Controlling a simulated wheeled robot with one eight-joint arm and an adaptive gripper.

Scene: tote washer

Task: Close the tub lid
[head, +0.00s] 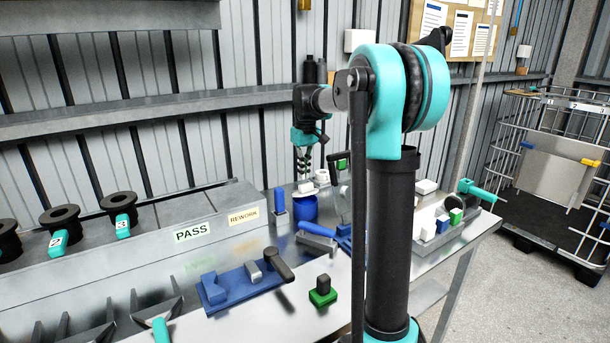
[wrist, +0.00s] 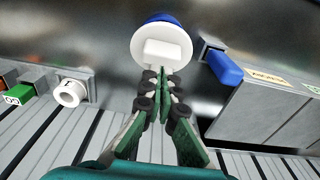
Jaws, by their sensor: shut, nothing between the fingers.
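The tub (head: 304,209) is a round blue container on the metal table, in the middle of the head view. Its white lid (head: 306,188) lies across the top. In the wrist view the lid (wrist: 146,36) is a white disc with a raised white block (wrist: 164,49), and a blue strip of the tub (wrist: 160,17) shows past its far edge. I cannot tell if the lid is seated. My gripper (head: 305,176) is above the tub, pointing down. In the wrist view its fingers (wrist: 163,78) are together and empty, overlapping the lid's near edge; contact is unclear.
A blue-handled piece (head: 279,202) stands just left of the tub and shows in the wrist view (wrist: 225,68). A white ring (wrist: 70,92) lies on its other side. A blue fixture (head: 238,290) and green-based block (head: 322,292) lie in front. The PASS/REWORK housing (head: 200,260) is left.

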